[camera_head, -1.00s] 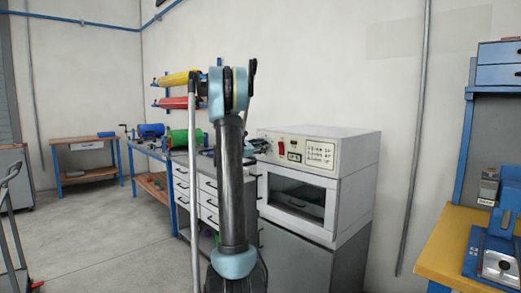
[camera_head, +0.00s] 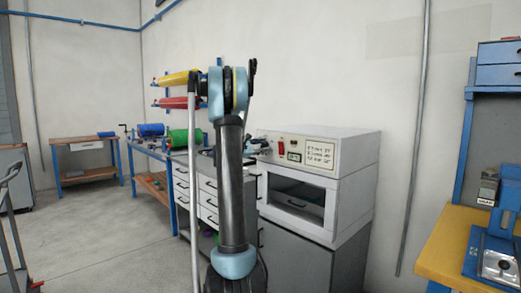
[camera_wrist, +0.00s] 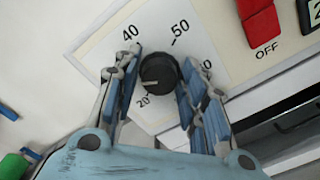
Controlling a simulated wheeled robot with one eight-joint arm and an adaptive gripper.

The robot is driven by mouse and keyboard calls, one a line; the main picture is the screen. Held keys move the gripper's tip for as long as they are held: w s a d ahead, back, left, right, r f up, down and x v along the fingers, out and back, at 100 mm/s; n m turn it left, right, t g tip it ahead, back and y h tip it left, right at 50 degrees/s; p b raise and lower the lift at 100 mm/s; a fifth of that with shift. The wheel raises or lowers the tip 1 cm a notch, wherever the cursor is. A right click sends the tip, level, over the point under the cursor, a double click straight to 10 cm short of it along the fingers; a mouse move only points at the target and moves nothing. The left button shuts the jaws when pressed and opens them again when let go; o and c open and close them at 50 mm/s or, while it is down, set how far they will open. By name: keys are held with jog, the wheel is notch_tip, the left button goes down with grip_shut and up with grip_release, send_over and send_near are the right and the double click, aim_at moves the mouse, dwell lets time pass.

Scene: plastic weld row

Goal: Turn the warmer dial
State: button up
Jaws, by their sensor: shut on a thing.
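The black warmer dial (camera_wrist: 159,73) sits on a white scale plate marked 20, 40 and 50 in the wrist view. Its pale pointer line points left in that view, a little above the 20 mark. My gripper (camera_wrist: 157,65) has its blue fingers on both sides of the dial and is shut on it. The left finger covers part of the scale, and the right finger partly covers another number. In the head view, the white warmer (camera_head: 352,155) stands against the wall. My gripper is at its panel's left end, with the dial hidden there.
A red switch (camera_wrist: 260,25) with OFF below it is right of the dial. The warmer's windowed door (camera_head: 298,198) is below the panel. A drawer unit (camera_head: 207,195) stands left, and a yellow-topped bench (camera_head: 447,250) right. Open floor (camera_head: 105,235) lies to the left.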

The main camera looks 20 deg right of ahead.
jog(key=o, duration=1.1)
jog(key=shift+c, duration=0.2)
jog(key=shift+a, duration=0.1)
jog(key=v, duration=1.2)
jog(key=shift+f, duration=0.1)
jog(key=s+a+f+m+g+y, duration=0.1)
jog(key=s+a+f+m+y, duration=0.3)
jog(key=s+a+f, duration=0.4)
jog(key=s+a+f+m+g+y, duration=0.1)
jog(key=s+a+f+m+y, duration=0.3)
jog(key=s, duration=1.8)
jog(key=s+a+f+m+g+y, duration=0.1)
jog(key=s+a+f+m+y, duration=0.2)
jog(key=s+a+f+y, duration=0.6)
jog(key=s+a+f, duration=0.5)
jog(key=s+f, duration=0.1)
jog(key=shift+s+a+m+g, duration=0.25)
jog(key=shift+m+g, duration=0.05)
jog(key=shift+m, duration=0.1)
